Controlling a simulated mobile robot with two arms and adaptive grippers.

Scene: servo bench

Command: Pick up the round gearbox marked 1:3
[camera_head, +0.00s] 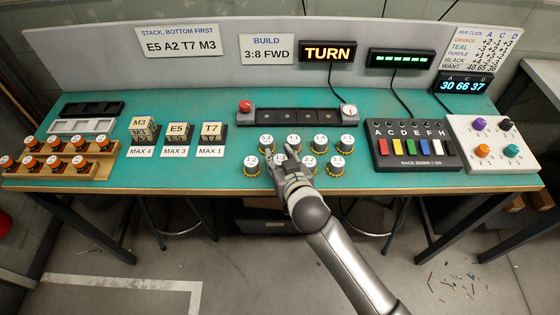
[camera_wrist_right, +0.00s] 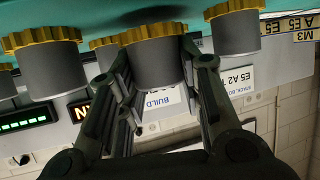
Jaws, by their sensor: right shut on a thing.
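Several round gearboxes with white tops, grey bodies and yellow toothed rims stand in two rows on the bench middle. My right gripper (camera_head: 282,166) is over the front row, shut on one gearbox (camera_head: 280,157). Its label is partly covered by the fingers and seems to end in 3. In the right wrist view, which is upside down, the right gripper's fingers (camera_wrist_right: 158,75) are on both sides of this grey gearbox (camera_wrist_right: 155,66). I cannot tell whether it is clear of the bench. My left gripper is not in view.
Neighbouring gearboxes (camera_head: 251,165) and (camera_head: 309,162) stand close on either side. A dark rack (camera_head: 292,117) with a red button (camera_head: 245,106) lies behind. A switch panel (camera_head: 415,152) is to the right, and letter blocks (camera_head: 178,131) are to the left.

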